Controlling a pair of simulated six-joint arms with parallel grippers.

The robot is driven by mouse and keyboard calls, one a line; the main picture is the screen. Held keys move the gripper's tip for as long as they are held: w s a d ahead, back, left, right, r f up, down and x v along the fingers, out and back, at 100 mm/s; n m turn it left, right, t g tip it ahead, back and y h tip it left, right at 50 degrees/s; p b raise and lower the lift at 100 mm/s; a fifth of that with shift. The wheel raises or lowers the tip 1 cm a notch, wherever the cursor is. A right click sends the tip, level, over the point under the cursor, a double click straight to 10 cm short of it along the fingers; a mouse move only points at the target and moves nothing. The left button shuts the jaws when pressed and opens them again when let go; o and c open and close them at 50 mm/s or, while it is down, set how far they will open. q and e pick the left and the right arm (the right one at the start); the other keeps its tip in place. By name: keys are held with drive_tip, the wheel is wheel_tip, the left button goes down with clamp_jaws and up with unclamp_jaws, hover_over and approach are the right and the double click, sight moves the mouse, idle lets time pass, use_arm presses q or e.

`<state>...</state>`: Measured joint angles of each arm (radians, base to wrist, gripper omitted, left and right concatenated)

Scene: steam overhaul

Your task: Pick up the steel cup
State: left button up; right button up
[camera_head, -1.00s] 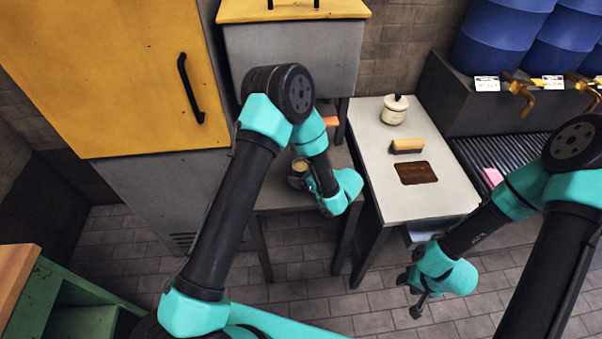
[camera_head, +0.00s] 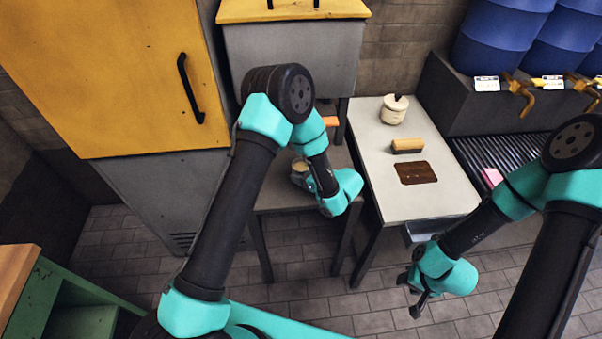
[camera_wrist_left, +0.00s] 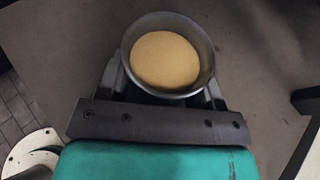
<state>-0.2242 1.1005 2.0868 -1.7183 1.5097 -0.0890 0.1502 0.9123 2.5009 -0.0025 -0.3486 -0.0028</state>
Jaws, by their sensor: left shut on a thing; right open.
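The steel cup (camera_wrist_left: 208,58) is a round grey metal cup with a tan filling, seen from above in the left wrist view. In the head view the cup (camera_head: 299,170) is at the grey table under the grey and yellow machine, partly hidden by my arm. My left gripper (camera_wrist_left: 165,92) is shut on the cup, one finger at each side. In the head view my left gripper (camera_head: 312,182) is largely hidden behind its wrist. I cannot tell whether the cup touches the table. My right gripper (camera_head: 416,296) is open and empty above the tiled floor.
A pale side table (camera_head: 440,200) to the right holds a lidded white jar (camera_head: 394,109), a wooden-backed brush (camera_head: 407,146) and a dark brown recess (camera_head: 416,172). Blue barrels (camera_head: 504,35) with brass taps stand at the back right. A yellow cabinet (camera_head: 110,70) fills the left.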

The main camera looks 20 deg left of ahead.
sight(294, 165)
use_arm(q)
drive_tip(key=shift+r, duration=0.9)
drive_tip(key=shift+s+d+r, duration=0.1)
drive_tip(key=shift+s+r, duration=0.05)
drive_tip(key=shift+r, duration=0.35)
drive_tip(key=shift+s+d+r, duration=0.1)
drive_tip(key=shift+r, duration=0.4)
drive_tip(key=s+d+r, duration=0.1)
drive_tip(key=s+d, duration=0.3)
drive_tip(key=s, duration=1.1)
drive_tip(key=shift+w+r, duration=0.1)
